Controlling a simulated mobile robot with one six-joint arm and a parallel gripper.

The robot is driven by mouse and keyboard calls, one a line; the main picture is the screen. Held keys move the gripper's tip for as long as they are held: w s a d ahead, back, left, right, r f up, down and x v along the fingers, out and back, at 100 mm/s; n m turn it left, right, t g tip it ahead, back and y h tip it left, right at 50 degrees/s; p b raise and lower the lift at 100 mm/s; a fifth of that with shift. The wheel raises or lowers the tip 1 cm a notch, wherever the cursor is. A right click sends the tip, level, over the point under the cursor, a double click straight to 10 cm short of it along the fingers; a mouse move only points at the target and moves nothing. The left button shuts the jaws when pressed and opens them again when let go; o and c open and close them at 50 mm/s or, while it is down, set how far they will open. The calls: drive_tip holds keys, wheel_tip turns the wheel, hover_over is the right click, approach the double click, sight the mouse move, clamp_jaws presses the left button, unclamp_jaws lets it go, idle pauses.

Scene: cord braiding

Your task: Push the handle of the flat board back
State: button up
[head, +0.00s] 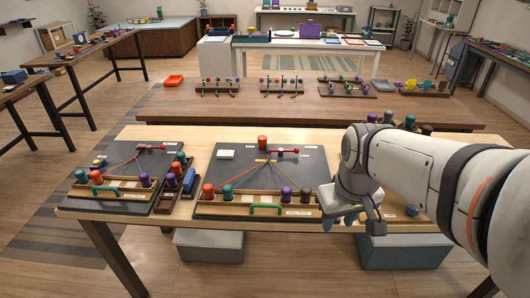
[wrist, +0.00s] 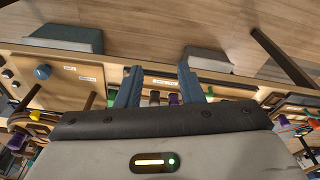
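Two dark flat boards lie on the light wooden table in the head view, one in the middle (head: 258,184) and one at the left (head: 120,178). The middle board has a green handle (head: 265,207) on its front wooden strip; the left board has a similar green handle (head: 105,191). I cannot tell from the labels which board is meant. My gripper (head: 338,222) hangs at the front right of the middle board, to the right of its handle and apart from it. In the wrist view my gripper (wrist: 159,72) has its two blue-grey fingers spread with nothing held between them.
A narrow bobbin rack (head: 172,185) stands between the boards. My arm covers the table's right part.

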drive_tip(key=w+a+n+g+p, duration=0.1)
drive_tip(key=w+a+n, duration=0.25)
drive_tip(key=w, duration=0.35)
drive_tip(key=w+a+n+g+p, duration=0.1)
drive_tip(key=w+a+n, duration=0.1)
drive_tip(key=w+n, duration=0.3)
drive_tip(key=w+a+f+n+g+p, duration=0.1)
drive_tip(key=w+a+f+n+g, duration=0.1)
drive_tip(key=w+a+f+n, duration=0.7)
drive_tip(key=f, duration=0.2)
drive_tip(key=f+m, duration=0.1)
drive_tip(key=f, duration=0.2)
drive_tip(key=w+f+m+p, duration=0.1)
drive_tip(key=f, duration=0.2)
drive_tip(key=shift+w+d+f+m, duration=0.1)
drive_tip(key=shift+f+m, duration=0.15)
clamp_jaws()
